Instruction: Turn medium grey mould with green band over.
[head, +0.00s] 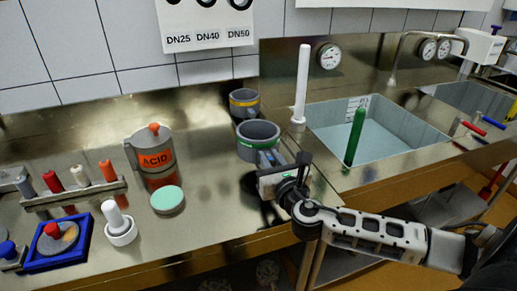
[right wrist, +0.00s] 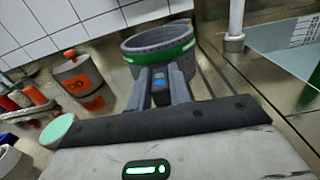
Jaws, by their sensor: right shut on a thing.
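The medium grey mould with the green band (head: 258,136) stands on the steel counter, left of the sink, its open top facing up. It also shows in the right wrist view (right wrist: 158,44), just beyond the fingers. My right gripper (head: 268,158) reaches it from the front right and is shut on its near wall. My left gripper is not in view.
A grey mould with a yellow band (head: 244,103) stands just behind.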

